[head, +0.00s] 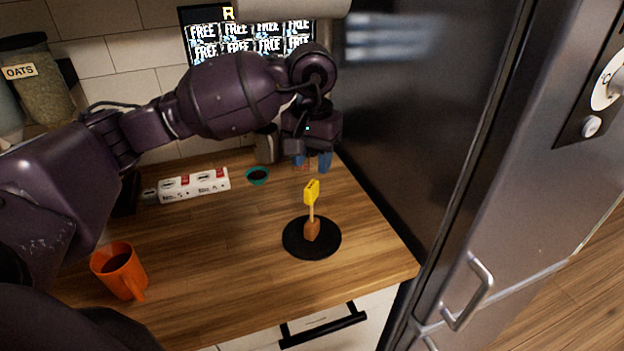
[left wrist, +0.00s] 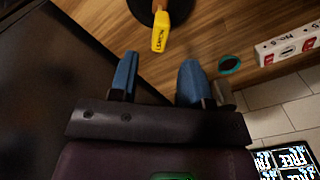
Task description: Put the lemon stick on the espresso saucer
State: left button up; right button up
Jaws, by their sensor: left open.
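The lemon stick (head: 311,192) has a yellow labelled top on a thin pale stem with a brown lower end. It stands roughly upright over a round black saucer (head: 293,247), its lower end apparently resting on it. In the left wrist view the yellow top (left wrist: 160,33) shows beyond the fingers, with the dark saucer edge (left wrist: 145,12) behind it. My left gripper (head: 312,161) is behind the stick, above the back of the counter, with blue fingers apart and nothing between them (left wrist: 157,78). My right gripper is not in view.
An orange mug (head: 120,269) stands at the front left of the wooden counter (head: 215,270). A white and red box (head: 194,184) and a small teal dish (head: 257,175) lie behind. A dark metal refrigerator (head: 425,110) bounds the right. The counter between mug and saucer is clear.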

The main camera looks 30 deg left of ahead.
pick_arm(q)
notch_tip(320, 180, up, 5)
jog(key=shift+f, duration=0.1)
dwell(0.5)
